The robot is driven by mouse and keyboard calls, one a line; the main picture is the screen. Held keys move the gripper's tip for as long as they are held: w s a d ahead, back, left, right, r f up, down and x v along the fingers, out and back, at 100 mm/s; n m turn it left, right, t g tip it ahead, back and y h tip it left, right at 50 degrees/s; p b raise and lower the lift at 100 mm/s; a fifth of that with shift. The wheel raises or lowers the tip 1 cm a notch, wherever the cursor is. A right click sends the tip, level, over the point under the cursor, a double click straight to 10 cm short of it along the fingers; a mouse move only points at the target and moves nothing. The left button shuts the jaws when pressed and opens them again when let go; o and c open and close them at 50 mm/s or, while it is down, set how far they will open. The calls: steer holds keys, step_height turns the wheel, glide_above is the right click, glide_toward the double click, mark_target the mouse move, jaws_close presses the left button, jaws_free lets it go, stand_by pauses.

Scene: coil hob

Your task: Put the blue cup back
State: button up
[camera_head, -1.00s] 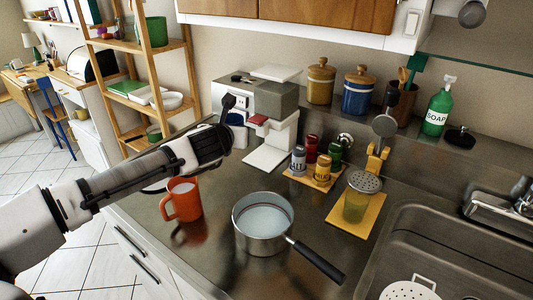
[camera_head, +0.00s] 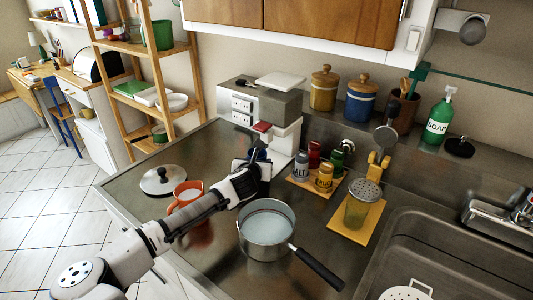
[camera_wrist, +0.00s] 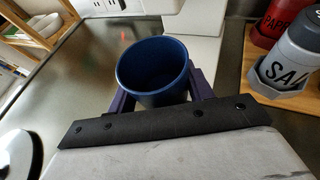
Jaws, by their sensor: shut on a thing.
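The blue cup (camera_wrist: 153,98) is upright and looks empty in the wrist view, with a dark finger on each side of it. My gripper (camera_wrist: 162,92) is shut on it. In the head view my gripper (camera_head: 256,168) is low over the counter, in front of the grey-and-white appliance with sockets (camera_head: 262,103). There the cup is mostly hidden by my gripper, with only a little dark blue showing. I cannot tell whether the cup touches the counter.
An orange mug (camera_head: 187,192) stands left of my gripper, partly behind my arm. A pot (camera_head: 267,248) with liquid is close in front. A pot lid (camera_head: 163,181) lies at the left. The spice board (camera_head: 316,184) with several shakers is to the right.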

steer(key=shift+w+d+r, duration=0.1)
steer(key=shift+w+d, duration=0.35)
steer(key=shift+w, duration=0.2)
steer(key=w+d+p, duration=0.1)
steer(key=w+d, duration=0.1)
steer(key=w, duration=0.1)
steer(key=shift+d+p, duration=0.1)
steer(key=shift+p, duration=0.3)
steer(key=shift+s+f, duration=0.1)
steer(key=shift+f, duration=0.55)
steer(key=shift+f, duration=0.15)
steer(key=o, duration=1)
